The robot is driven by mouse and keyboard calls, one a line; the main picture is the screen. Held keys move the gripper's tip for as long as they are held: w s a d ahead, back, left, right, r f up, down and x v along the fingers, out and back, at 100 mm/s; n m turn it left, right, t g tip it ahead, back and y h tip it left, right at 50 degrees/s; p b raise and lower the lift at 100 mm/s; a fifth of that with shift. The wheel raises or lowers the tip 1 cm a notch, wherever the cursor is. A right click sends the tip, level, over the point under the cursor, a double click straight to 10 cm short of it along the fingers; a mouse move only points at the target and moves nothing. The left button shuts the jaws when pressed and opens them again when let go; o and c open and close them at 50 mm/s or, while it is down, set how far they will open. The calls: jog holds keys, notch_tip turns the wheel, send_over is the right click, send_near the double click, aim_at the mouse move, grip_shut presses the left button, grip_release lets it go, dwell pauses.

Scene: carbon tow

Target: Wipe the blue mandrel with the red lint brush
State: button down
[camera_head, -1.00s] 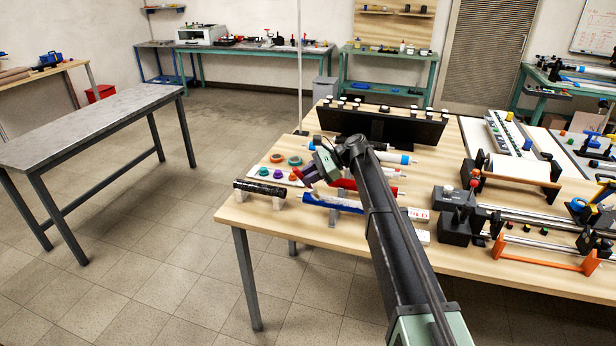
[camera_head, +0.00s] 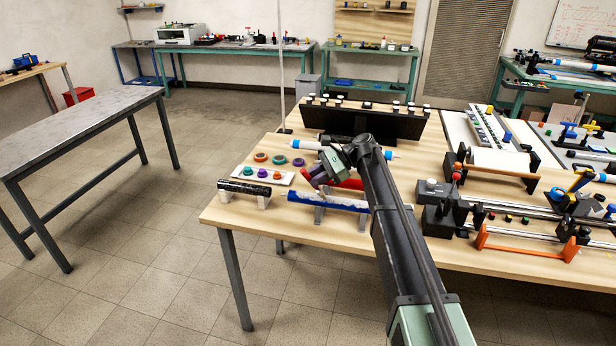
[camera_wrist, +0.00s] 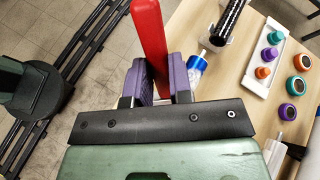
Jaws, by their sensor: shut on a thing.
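The blue mandrel (camera_head: 330,201) lies across supports near the table's front edge in the head view. Its blue and white end shows beside my gripper in the wrist view (camera_wrist: 196,72). My gripper (camera_head: 318,178), with purple fingers, is just behind and above the mandrel. In the wrist view, my gripper (camera_wrist: 158,72) is shut on the red lint brush (camera_wrist: 150,35), which extends beyond the fingers. Red also shows behind the mandrel in the head view (camera_head: 350,183). I cannot tell whether the brush touches the mandrel.
A black mandrel (camera_head: 244,187) lies left of the blue one. A white tray (camera_head: 240,174) with coloured pieces and several loose rings stand behind it. A black rack (camera_head: 365,122) crosses the back. Fixtures with rods fill the right.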

jog(key=shift+s+d, duration=1.7)
jog(key=shift+d, duration=7.25)
jog(key=shift+w+a, duration=1.2)
jog(key=shift+a, duration=5.1)
jog(key=shift+w+a, duration=1.2)
jog(key=shift+a, duration=5.05)
jog(key=shift+s+d, duration=0.25)
jog(key=shift+d, duration=1)
jog(key=shift+s+d, duration=0.2)
jog(key=shift+d, duration=1)
jog(key=shift+s+d, duration=0.25)
jog(key=shift+d, duration=1)
